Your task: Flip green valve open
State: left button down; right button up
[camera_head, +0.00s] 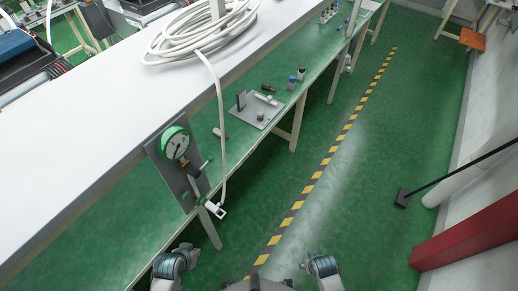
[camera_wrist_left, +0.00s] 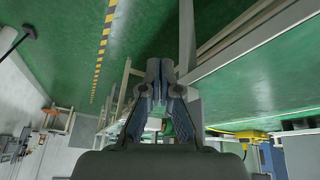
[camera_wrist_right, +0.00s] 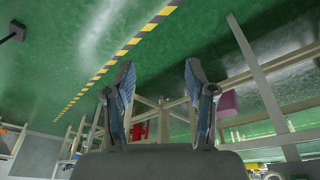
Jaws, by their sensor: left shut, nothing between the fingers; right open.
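A round pressure gauge (camera_head: 175,144) with a green rim is mounted on a grey upright panel (camera_head: 165,170) at the bench's front edge. Below it is a small fitting with green parts (camera_head: 200,201), which looks like the green valve; its handle position is too small to tell. A white hose end (camera_head: 216,210) hangs beside it. My left gripper (camera_head: 175,263) is low in the head view, below and apart from the fitting. In the left wrist view its fingers (camera_wrist_left: 160,72) are together and empty. My right gripper (camera_wrist_right: 158,75) is open and empty, farther right.
A coiled white hose (camera_head: 200,30) lies on the white upper shelf. A small plate with parts (camera_head: 256,110) and bottles (camera_head: 292,82) stand on the green bench. A red beam (camera_head: 465,240) is at the right. The striped floor between is clear.

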pick_arm(q)
notch_tip(320, 180, up, 6)
jog(key=w+r+t+h, duration=0.1)
jog(key=w, duration=0.2)
pick_arm(e)
jog(key=s+d+f+g, duration=0.1)
jog(key=s+f, duration=0.2)
jog(key=f, duration=0.6)
jog(key=s+f, duration=0.3)
jog(key=f, duration=0.6)
pick_arm(q)
jog(key=m+t+h, duration=0.4)
jog(key=t+h, duration=0.2)
jog(key=h, duration=0.1)
send_near(204, 166)
jog(key=a+r, duration=0.2)
jog(key=shift+s+d+f+p, duration=0.1)
jog(key=shift+d+p, duration=0.1)
jog(key=shift+p, duration=0.1)
pick_arm(e)
jog(key=s+d+f+g, duration=0.1)
jog(key=s+d+f, duration=0.1)
jog(key=s+f, duration=0.9)
jog(key=s, duration=0.4)
jog(key=shift+d+f, duration=0.35)
jog(key=shift+f, duration=0.05)
